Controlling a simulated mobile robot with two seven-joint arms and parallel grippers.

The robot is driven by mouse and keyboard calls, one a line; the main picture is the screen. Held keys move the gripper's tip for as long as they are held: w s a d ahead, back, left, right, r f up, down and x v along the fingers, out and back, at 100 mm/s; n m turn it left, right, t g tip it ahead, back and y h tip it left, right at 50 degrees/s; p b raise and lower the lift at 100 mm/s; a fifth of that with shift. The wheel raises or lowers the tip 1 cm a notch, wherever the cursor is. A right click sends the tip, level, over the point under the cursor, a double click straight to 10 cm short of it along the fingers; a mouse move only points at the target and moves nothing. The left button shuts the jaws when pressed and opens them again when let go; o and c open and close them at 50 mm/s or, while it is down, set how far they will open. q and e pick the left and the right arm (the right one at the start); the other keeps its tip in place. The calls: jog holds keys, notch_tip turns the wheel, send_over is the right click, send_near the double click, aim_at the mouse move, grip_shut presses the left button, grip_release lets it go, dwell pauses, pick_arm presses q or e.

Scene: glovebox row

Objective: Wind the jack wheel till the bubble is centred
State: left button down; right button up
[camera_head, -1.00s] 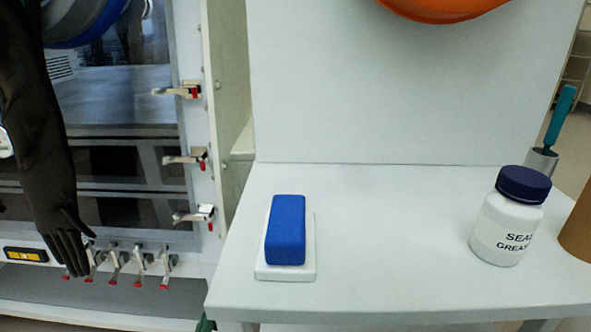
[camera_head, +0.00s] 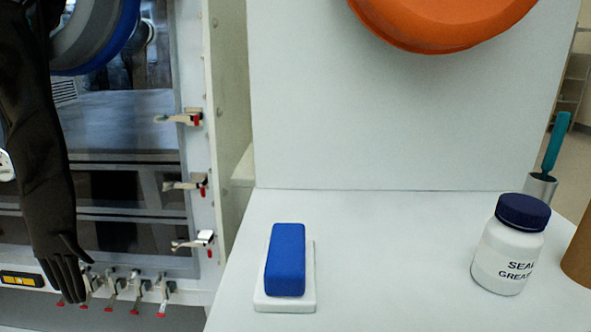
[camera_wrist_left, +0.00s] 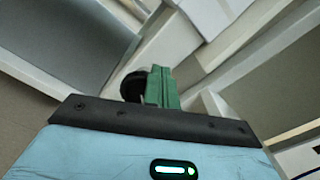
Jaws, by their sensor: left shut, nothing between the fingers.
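A small spirit level with a yellow vial (camera_head: 22,280) sits at the lower left of the head view, on the glovebox front below the window. Its bubble is too small to read. In the left wrist view my left gripper (camera_wrist_left: 161,86) has its green fingers closed together, with nothing between them. A round black thing (camera_wrist_left: 131,86) shows just behind and left of the fingers. It may be the jack wheel, but I cannot tell, nor whether the fingers touch it. No jack wheel is seen in the head view. My right gripper is in neither view.
A black glove (camera_head: 45,190) hangs before the glovebox window at left, with several red-tipped clamps (camera_head: 190,184) around the frame. A white table (camera_head: 390,270) carries a blue block on a white base (camera_head: 286,262) and a grease jar (camera_head: 512,245). An orange object (camera_head: 440,25) is above.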

pick_arm(q)
jog(key=shift+s+d+f, duration=0.1)
jog(key=shift+f, duration=0.1)
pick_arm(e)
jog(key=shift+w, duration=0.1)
pick_arm(q)
jog(key=shift+r+p, duration=0.3)
jog(key=shift+r, duration=0.15)
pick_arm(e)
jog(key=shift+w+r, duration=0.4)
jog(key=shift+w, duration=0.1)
pick_arm(q)
jog(key=s, duration=0.6)
jog(key=shift+a+r+p, duration=0.1)
jog(key=shift+a+p, duration=0.1)
jog(key=shift+p, duration=0.1)
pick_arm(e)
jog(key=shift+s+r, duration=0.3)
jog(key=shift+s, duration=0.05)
pick_arm(q)
jog(key=shift+w, duration=0.1)
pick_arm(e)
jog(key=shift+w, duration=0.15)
